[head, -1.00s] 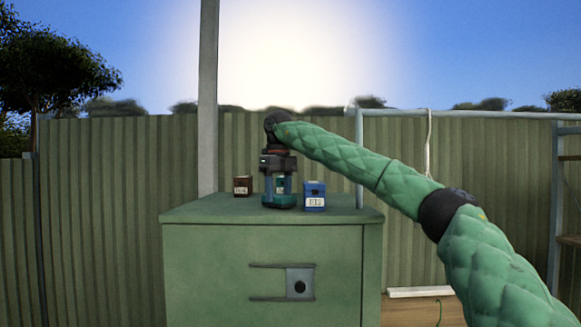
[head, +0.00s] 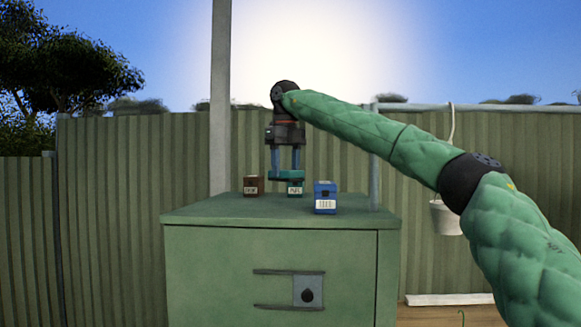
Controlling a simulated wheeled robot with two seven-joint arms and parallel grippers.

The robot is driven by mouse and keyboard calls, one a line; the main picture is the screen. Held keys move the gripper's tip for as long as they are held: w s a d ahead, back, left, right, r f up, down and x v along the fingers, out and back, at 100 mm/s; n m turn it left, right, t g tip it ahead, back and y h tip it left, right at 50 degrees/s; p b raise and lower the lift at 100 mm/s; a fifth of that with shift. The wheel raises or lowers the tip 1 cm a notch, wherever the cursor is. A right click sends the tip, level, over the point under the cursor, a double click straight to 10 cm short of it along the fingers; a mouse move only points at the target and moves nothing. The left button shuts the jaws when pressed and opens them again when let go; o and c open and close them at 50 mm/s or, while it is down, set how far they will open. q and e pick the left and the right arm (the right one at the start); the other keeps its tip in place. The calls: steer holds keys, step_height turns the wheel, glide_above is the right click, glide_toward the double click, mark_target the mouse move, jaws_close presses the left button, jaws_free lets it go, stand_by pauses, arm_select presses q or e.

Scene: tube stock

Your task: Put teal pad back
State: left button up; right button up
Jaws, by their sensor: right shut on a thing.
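My right gripper (head: 285,168) points straight down over the green cabinet (head: 270,270). Its blue fingers are shut on a flat teal pad (head: 285,176), held a little above the cabinet top. A small teal box (head: 295,189) with a white label stands on the cabinet, just behind or below the pad, which partly hides it. A brown box (head: 253,186) stands to its left and a blue box (head: 325,197) to its right and nearer. My left gripper is not in view.
The cabinet top is clear at its left and right ends. A grey post (head: 220,100) and a corrugated fence (head: 140,200) stand behind. A white bucket (head: 446,217) hangs at the right, partly hidden by my right arm.

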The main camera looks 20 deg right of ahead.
steer(key=shift+s+a+r, duration=0.15)
steer(key=shift+s, duration=0.05)
steer(key=shift+w, duration=0.1)
